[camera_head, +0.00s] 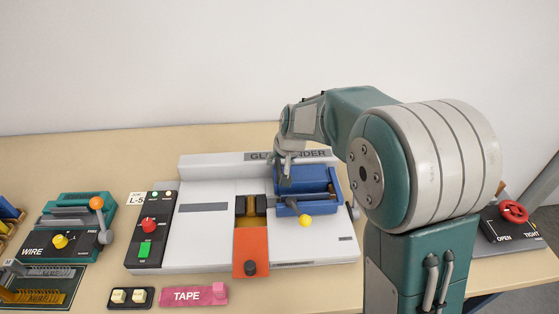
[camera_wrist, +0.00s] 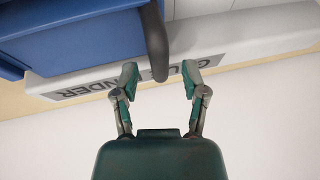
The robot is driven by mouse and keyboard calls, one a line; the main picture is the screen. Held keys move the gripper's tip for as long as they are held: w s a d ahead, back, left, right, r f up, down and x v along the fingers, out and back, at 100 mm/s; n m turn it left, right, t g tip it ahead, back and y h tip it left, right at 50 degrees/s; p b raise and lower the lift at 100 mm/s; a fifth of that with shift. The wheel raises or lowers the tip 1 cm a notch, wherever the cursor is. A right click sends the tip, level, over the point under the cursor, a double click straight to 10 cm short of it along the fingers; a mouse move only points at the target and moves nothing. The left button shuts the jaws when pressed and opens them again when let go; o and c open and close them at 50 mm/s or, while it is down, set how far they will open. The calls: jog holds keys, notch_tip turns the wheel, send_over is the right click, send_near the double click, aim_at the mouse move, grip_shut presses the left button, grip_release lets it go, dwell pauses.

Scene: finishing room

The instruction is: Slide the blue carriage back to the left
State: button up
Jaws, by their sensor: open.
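The blue carriage (camera_head: 318,183) sits at the right part of the white glue binder (camera_head: 200,240), with a yellow knob (camera_head: 305,221) at its front. In the wrist view the carriage (camera_wrist: 75,35) fills the upper left, upside down. A dark curved handle (camera_wrist: 155,40) hangs beside it, its end between my fingertips in the picture. My gripper (camera_wrist: 160,80) is open, with clear gaps on both sides of the handle. In the head view my gripper (camera_head: 287,163) is at the carriage's back left, partly hidden by my arm. Contact with the carriage cannot be told.
Left of the carriage stands an orange block (camera_head: 251,250) with a dark knob. A control panel (camera_head: 149,230) is at the binder's left end. A wire device (camera_head: 70,235), a pink tape holder (camera_head: 193,294) and a red-valve unit (camera_head: 513,220) stand around. A wall is behind.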

grip_shut()
jog(key=a, duration=2.7)
jog(key=shift+a, duration=0.35)
jog(key=shift+s, duration=0.1)
